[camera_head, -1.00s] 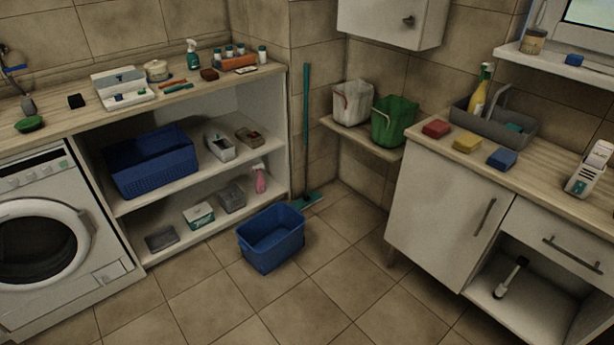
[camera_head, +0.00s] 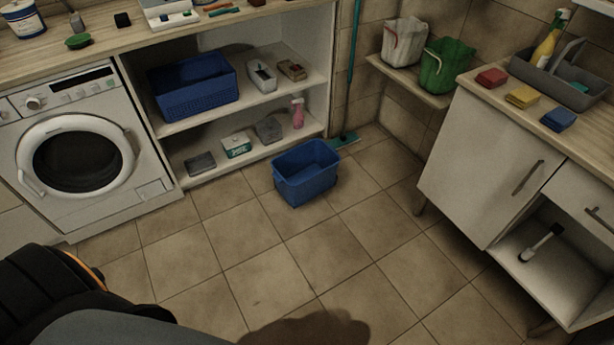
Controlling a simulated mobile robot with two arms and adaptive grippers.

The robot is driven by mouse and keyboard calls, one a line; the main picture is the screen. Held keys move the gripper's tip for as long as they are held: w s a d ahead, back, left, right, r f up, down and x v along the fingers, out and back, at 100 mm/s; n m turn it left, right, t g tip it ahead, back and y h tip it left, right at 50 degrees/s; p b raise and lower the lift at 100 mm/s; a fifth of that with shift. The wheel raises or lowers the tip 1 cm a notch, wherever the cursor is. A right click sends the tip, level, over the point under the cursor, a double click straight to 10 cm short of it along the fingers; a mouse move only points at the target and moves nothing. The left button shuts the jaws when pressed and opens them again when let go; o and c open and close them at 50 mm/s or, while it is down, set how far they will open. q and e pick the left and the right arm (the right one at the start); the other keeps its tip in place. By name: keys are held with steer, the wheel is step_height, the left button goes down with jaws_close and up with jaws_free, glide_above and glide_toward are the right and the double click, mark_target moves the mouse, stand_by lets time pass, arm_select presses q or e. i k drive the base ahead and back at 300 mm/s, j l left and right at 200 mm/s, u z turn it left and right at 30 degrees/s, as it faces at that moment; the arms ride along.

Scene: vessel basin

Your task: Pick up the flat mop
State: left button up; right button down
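The flat mop (camera_head: 352,62) stands upright in the corner, just right of the open shelf unit. Its teal handle runs up past the top edge of the view. Its flat teal head (camera_head: 343,140) rests on the floor behind the blue bucket. A dark part of my own arm shows at the lower left, far from the mop. Neither of my grippers can be made out in the head view.
A blue bucket (camera_head: 306,172) stands on the floor in front of the mop head. A low shelf (camera_head: 408,82) with white and green buckets is right of the mop. White cabinets (camera_head: 490,165) stand at the right, a washing machine (camera_head: 84,150) at the left. The middle floor is clear.

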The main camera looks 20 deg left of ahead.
mark_target(343, 141)
steer(key=i+j, duration=0.1)
steer(key=i, duration=0.4)
steer(key=i+j+u, duration=0.1)
steer(key=i, duration=0.35)
